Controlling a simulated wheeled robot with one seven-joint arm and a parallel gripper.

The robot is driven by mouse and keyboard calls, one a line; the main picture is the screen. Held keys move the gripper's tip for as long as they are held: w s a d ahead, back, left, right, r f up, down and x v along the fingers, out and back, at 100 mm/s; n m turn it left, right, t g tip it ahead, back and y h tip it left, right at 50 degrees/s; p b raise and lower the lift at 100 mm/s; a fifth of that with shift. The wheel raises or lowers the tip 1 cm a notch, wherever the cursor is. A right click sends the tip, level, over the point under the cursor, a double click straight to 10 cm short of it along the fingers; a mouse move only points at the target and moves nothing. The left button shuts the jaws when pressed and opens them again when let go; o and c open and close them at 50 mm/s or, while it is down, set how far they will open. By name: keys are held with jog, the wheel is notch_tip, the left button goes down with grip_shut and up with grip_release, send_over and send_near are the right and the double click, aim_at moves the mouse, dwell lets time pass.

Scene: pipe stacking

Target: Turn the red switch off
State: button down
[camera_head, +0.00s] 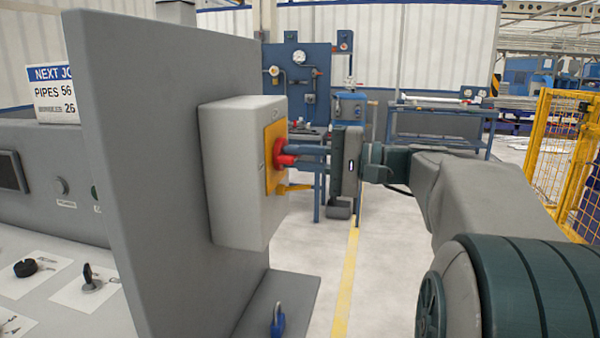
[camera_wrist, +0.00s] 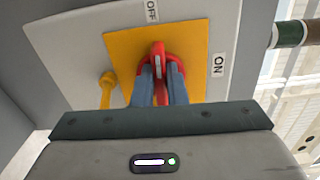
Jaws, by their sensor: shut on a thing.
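The red switch (camera_head: 275,147) is a rotary knob on a yellow plate (camera_head: 272,180) on the side of a grey box (camera_head: 228,165). In the wrist view the red switch (camera_wrist: 158,62) has its handle pointing up in the picture, roughly toward the OFF label (camera_wrist: 152,11). The ON label (camera_wrist: 218,65) is to the right of the plate. My gripper (camera_head: 298,155) reaches the switch from the right. Its two blue-grey fingers (camera_wrist: 161,88) are shut on the red switch, one on each side of it, and hide part of its lower side.
A yellow lever or tab (camera_wrist: 106,90) sticks out beside the plate. The box is mounted on a tall grey panel (camera_head: 160,120). A blue padlock (camera_head: 278,320) is on the ledge below. A yellow fence (camera_head: 560,140) stands at the far right.

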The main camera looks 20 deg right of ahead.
jog(key=shift+f+n+b, duration=0.1)
jog(key=shift+n+b, duration=0.25)
jog(key=shift+n, duration=0.05)
jog(key=c, duration=1.5)
grip_release()
jog(key=shift+o, duration=0.2)
jog(key=shift+d, duration=0.1)
jog(key=v, duration=1.3)
jog(key=shift+s+d+p, duration=0.25)
jog(key=shift+d+p, duration=0.05)
jog(key=shift+p, duration=0.05)
jog(key=shift+a, duration=0.1)
